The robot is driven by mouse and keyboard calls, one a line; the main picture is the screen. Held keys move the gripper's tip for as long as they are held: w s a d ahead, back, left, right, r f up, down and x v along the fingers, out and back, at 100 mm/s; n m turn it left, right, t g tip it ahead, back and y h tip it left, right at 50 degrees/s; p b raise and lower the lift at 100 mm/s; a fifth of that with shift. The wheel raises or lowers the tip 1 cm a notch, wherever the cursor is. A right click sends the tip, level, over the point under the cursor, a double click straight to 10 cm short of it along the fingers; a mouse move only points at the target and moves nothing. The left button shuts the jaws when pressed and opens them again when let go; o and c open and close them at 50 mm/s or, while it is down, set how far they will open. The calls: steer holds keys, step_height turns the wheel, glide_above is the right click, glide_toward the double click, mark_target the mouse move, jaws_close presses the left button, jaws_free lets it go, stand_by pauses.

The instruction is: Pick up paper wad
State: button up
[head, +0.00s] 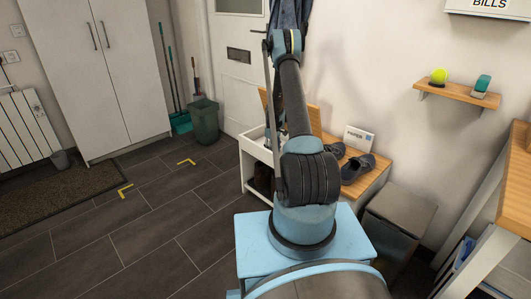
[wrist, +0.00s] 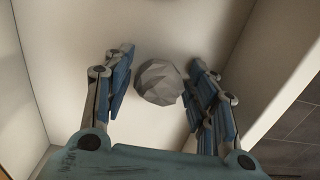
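The paper wad (wrist: 159,82) is a grey, faceted ball lying in a pale, walled space (wrist: 65,60) in the wrist view. My gripper (wrist: 161,62) is open, with one blue-padded finger on each side of the wad. The left finger stands a little apart from it. The right finger is close to it, and I cannot tell whether it touches. In the head view my arm reaches toward the white open-topped unit (head: 257,152) by the bench. My arm hides much of that unit, and I cannot make out the wad there.
A wooden bench (head: 374,184) holds dark shoes (head: 357,168) and a white sign reading PAPER (head: 358,138). A grey bin (head: 394,222) stands at right and a green bin (head: 204,120) near the door (head: 240,80).

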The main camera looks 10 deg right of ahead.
mark_target(273, 144)
steer(key=c, duration=0.5)
steer(key=shift+r, duration=0.1)
step_height(273, 144, up, 10)
steer(key=shift+f, duration=0.1)
stand_by(0.3)
